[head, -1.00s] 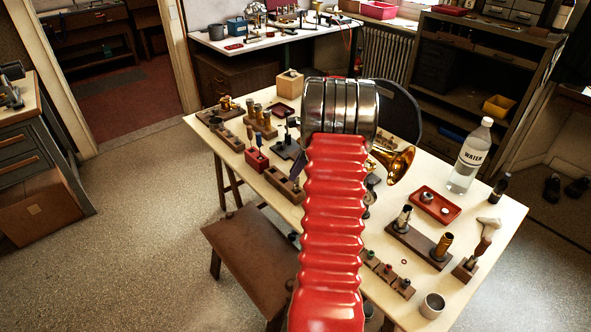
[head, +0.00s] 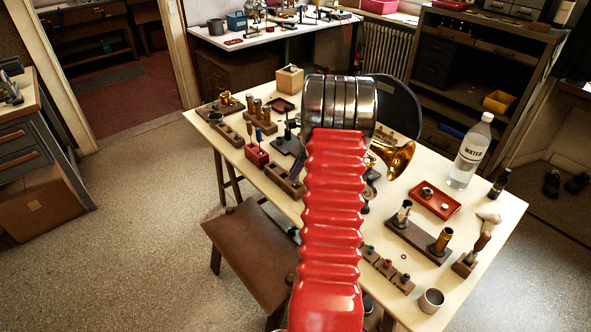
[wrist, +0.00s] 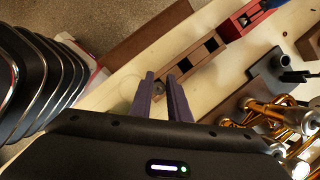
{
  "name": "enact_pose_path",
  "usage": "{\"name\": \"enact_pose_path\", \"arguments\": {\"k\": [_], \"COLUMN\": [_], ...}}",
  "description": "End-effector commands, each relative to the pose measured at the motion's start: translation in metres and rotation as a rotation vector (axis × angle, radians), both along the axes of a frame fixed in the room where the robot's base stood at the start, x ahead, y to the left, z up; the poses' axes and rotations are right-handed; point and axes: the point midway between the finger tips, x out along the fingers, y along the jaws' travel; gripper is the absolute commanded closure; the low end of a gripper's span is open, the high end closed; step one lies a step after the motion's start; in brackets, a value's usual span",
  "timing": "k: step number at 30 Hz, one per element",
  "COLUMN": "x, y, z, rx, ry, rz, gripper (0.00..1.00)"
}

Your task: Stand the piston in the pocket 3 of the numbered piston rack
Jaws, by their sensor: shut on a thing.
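The piston rack (head: 283,179) is a long brown block on the light table, left of my arm in the head view. In the wrist view the rack (wrist: 195,57) runs diagonally with two dark, empty-looking square pockets. My gripper (wrist: 160,83) has two purple fingers at the near end of the rack. A small grey round end, apparently the piston (wrist: 158,88), shows between the fingertips at that end. I cannot tell whether it is above or inside the pocket. No pocket numbers are readable.
A red tool block (head: 256,155) stands just beyond the rack. A dark stand (head: 289,143) and a brass horn (head: 394,157) are close by. A brown stool (head: 250,250) is in front of the table. A red tray (head: 435,199) and a water bottle (head: 470,155) stand right.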

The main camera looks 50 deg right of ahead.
Motion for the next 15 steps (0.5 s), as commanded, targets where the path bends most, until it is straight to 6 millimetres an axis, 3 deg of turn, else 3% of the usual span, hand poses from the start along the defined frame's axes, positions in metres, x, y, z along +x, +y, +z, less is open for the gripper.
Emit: {"name": "enact_pose_path", "arguments": {"k": [10,11,15], "x": [0.0,0.0001,0.0001], "y": [0.0,0.0,0.0001], "z": [-0.0076,-0.0071,-0.007], "rx": [0.0,-0.001,0.0], "ry": [0.0,0.0,0.0], "rz": [0.0,0.0,0.0], "gripper": [1.0,0.82,0.72]}}
